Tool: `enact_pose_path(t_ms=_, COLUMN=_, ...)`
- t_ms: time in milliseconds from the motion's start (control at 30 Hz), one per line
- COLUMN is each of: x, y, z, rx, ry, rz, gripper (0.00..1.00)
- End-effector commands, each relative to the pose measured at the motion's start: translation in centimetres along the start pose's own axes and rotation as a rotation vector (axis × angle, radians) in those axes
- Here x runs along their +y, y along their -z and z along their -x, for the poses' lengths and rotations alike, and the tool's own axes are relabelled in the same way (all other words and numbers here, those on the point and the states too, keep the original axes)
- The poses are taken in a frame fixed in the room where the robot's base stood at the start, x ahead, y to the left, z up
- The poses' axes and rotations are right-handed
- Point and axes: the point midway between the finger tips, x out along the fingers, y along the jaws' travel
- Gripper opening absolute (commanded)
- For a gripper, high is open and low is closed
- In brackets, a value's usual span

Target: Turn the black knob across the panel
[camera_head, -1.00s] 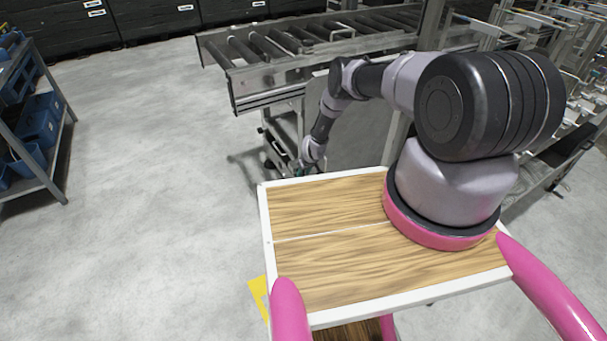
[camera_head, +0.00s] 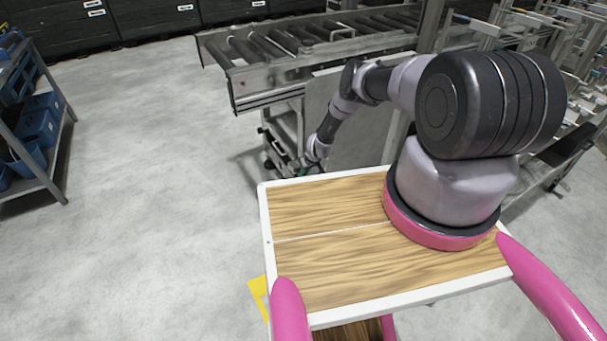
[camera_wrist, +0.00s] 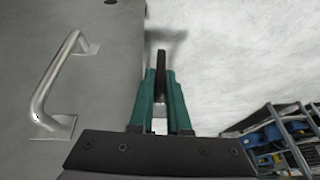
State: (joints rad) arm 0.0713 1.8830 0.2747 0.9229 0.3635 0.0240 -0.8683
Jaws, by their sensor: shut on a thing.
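The black knob (camera_wrist: 161,62) shows in the wrist view as a narrow dark bar between the two green fingers of my gripper (camera_wrist: 161,76). The fingers are shut on it, and its far end sticks out past their tips. The grey panel (camera_wrist: 105,75) lies to the left of the fingers, with pale floor to the right. In the head view my gripper (camera_head: 294,167) is low at the side of the metal machine, beyond the wooden top; the knob is too small to make out there.
A metal bar handle (camera_wrist: 58,85) stands on the panel left of my gripper. A roller conveyor (camera_head: 300,45) runs above the gripper's place. A shelf with blue bins (camera_head: 35,120) stands at the far left. The floor between is clear.

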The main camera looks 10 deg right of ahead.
Motion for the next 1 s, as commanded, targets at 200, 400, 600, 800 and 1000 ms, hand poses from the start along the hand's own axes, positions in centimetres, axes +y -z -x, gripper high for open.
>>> enact_pose_path(t_ms=200, x=0.69, y=-0.07, z=-0.04, rx=0.003, ry=0.139, rz=-0.069, gripper=0.00)
enact_pose_path(t_ms=400, x=0.78, y=-0.04, z=-0.10, rx=0.002, ry=0.247, rz=-0.107, gripper=0.00)
enact_pose_path(t_ms=600, x=0.90, y=-0.04, z=-0.15, rx=0.001, ry=0.323, rz=-0.135, gripper=0.00)
enact_pose_path(t_ms=800, x=0.93, y=-0.12, z=-0.20, rx=0.000, ry=0.374, rz=-0.155, gripper=0.00)
enact_pose_path(t_ms=1000, x=0.98, y=-0.06, z=-0.17, rx=0.001, ry=0.396, rz=-0.164, gripper=0.00)
